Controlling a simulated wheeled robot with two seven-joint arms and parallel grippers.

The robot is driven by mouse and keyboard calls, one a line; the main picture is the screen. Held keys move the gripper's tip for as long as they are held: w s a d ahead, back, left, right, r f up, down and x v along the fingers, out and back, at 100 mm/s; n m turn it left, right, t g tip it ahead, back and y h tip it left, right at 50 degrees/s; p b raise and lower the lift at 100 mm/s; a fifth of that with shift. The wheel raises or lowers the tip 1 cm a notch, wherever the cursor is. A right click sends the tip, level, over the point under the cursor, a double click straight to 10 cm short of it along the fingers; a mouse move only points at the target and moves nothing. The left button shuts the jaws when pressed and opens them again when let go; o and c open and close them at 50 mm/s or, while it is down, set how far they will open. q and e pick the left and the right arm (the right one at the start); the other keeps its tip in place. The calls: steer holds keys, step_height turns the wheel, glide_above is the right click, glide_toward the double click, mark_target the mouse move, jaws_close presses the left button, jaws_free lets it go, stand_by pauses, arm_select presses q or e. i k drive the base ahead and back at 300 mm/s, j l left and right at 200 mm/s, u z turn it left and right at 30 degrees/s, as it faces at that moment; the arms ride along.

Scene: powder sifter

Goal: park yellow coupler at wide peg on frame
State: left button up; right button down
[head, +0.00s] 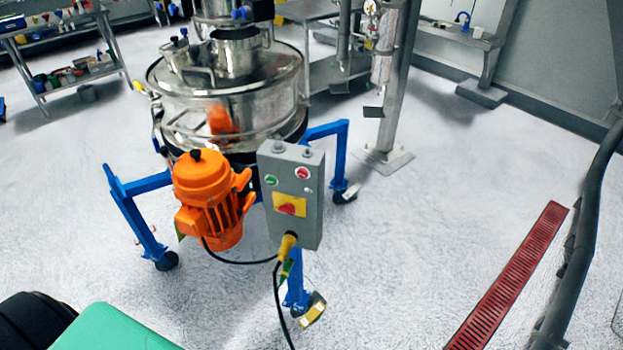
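The yellow coupler (287,246) sits at the lower edge of the grey control box (293,194), tilted, with a black cable hanging from it. It appears to be joined to the box. A small green and yellow piece (286,271) is just below it. The blue frame (150,184) carries the steel sifter and stands on casters. I cannot make out a wide peg on the frame. Neither of my grippers is in view.
An orange motor (209,200) hangs left of the control box. A grey post (391,100) stands behind on the right. A red floor grate (510,275) and a dark hose (585,235) run along the right. A green surface (115,332) fills the bottom left. Floor between is clear.

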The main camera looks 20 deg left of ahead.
mark_target(289, 241)
steer(key=u, duration=0.95)
